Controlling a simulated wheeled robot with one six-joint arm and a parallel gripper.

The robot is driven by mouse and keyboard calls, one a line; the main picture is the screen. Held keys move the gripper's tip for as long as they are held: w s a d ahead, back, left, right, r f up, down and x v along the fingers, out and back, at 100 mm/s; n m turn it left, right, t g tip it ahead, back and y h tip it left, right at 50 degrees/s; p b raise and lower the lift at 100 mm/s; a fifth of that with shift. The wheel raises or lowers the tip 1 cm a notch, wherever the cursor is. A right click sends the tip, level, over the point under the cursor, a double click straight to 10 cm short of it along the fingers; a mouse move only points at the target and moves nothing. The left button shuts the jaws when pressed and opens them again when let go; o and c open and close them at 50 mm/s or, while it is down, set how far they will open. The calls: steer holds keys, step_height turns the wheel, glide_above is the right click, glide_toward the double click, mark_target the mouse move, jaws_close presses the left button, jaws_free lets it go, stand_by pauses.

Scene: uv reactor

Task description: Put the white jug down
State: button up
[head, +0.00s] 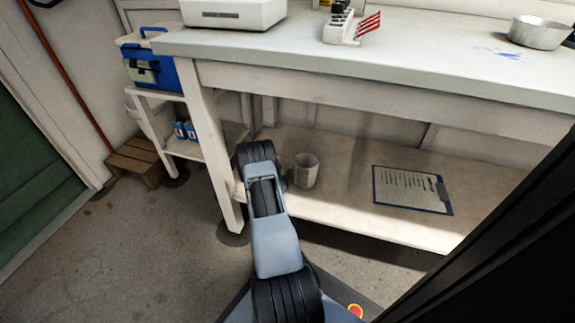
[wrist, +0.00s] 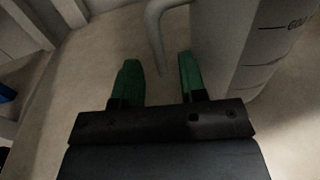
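The white jug (head: 306,171) stands upright on the lower shelf of the workbench, just right of the end of my arm in the head view. In the wrist view the jug (wrist: 238,45) fills the upper right, with dark volume marks on its side and its handle (wrist: 155,35) on its left. My gripper (wrist: 158,62) is open, with two green fingertips spread apart. The lower end of the handle shows in the gap between them, with space on both sides.
The lower shelf (head: 340,215) has a clipboard (head: 411,189) to the right of the jug, with bare shelf between. The bench top (head: 420,65) overhangs it, and a bench leg (head: 214,150) stands left of my arm. A wooden step (head: 137,161) lies further left.

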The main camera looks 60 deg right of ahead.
steer(key=a, duration=0.2)
steer(key=a+p, duration=0.1)
steer(key=a, duration=0.2)
steer(key=s+a+p, duration=0.1)
steer(key=a, duration=0.1)
steer(key=shift+a, duration=0.15)
steer(key=s+a+r+m+g+y, duration=0.15)
steer(key=a+r+m+g, duration=0.3)
steer(key=r, duration=0.45)
steer(key=a+r+m+g+y, duration=0.35)
steer(key=r+m, duration=0.25)
steer(key=r, duration=0.3)
steer(key=s+a+r+m+t+y, duration=0.2)
steer(key=a+r+m+t+y, duration=0.1)
steer(key=a, duration=0.7)
steer(key=s+a+r+m+t+y, duration=0.2)
steer(key=a+r+t+y, duration=0.1)
steer(key=a, duration=0.7)
steer(key=s+a+r+m+t+y, duration=0.2)
steer(key=a+r+y, duration=0.3)
steer(key=a, duration=0.5)
steer(key=shift+s+m+t+y, duration=0.35)
steer(key=shift+m+t+y, duration=0.15)
steer(key=shift+m+y, duration=0.45)
steer(key=shift+r, duration=0.15)
